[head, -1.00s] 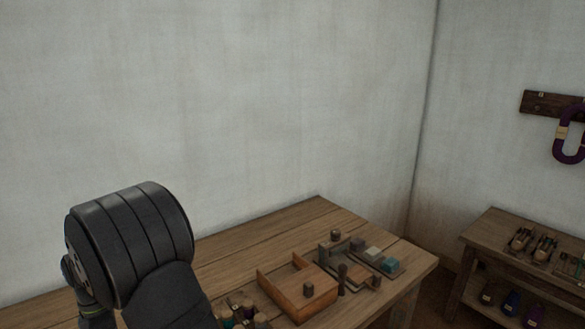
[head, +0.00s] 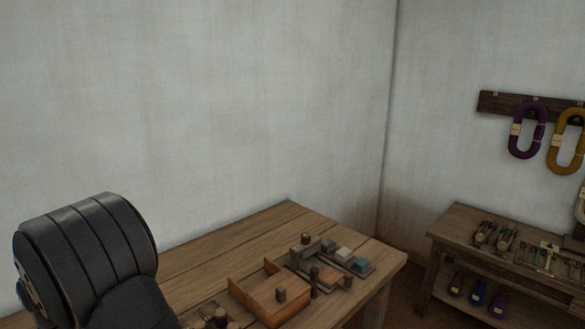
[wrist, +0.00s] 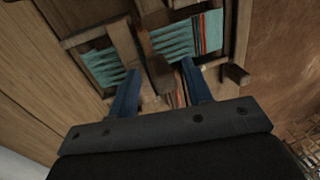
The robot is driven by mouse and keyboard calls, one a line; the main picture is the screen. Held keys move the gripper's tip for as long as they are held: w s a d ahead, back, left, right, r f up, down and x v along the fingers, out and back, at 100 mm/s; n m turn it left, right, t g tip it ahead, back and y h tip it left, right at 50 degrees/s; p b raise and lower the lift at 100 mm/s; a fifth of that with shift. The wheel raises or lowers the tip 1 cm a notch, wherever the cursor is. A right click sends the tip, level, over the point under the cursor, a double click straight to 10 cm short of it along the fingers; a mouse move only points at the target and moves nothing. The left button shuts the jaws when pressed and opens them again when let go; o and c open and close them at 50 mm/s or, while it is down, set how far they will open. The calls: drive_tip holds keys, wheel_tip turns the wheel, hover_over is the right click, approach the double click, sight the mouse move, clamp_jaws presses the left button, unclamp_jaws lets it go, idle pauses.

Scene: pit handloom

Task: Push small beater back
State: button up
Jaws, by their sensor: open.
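In the wrist view, my gripper (wrist: 160,74) is open, with its two blue fingers apart and pointing at a small wooden loom frame. Turquoise threads show on the left (wrist: 106,64) and, with red and dark stripes, on the right (wrist: 207,34). A wooden bar (wrist: 155,50), which looks like the small beater, runs between them and reaches the gap between my fingertips. I cannot tell whether the fingers touch it. The lower part of the loom is hidden behind my gripper. In the head view only my dark arm shows at the left; the gripper and this loom are out of view.
In the head view, a wooden table (head: 225,246) carries an open orange-brown tray (head: 262,300) and several small blocks. A side bench (head: 460,226) with tools stands at the right. Purple (head: 527,132) and yellow (head: 566,140) yarn hanks hang on the wall rack (head: 499,101).

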drive_tip(key=shift+r, duration=0.1)
drive_tip(key=shift+r, duration=3.15)
wheel_tip(320, 180, down, 6)
drive_tip(key=shift+f, duration=0.35)
drive_tip(key=shift+w+a+r, duration=0.1)
drive_tip(key=shift+w+a, duration=0.15)
drive_tip(key=shift+w, duration=0.05)
drive_tip(key=shift+s, duration=0.1)
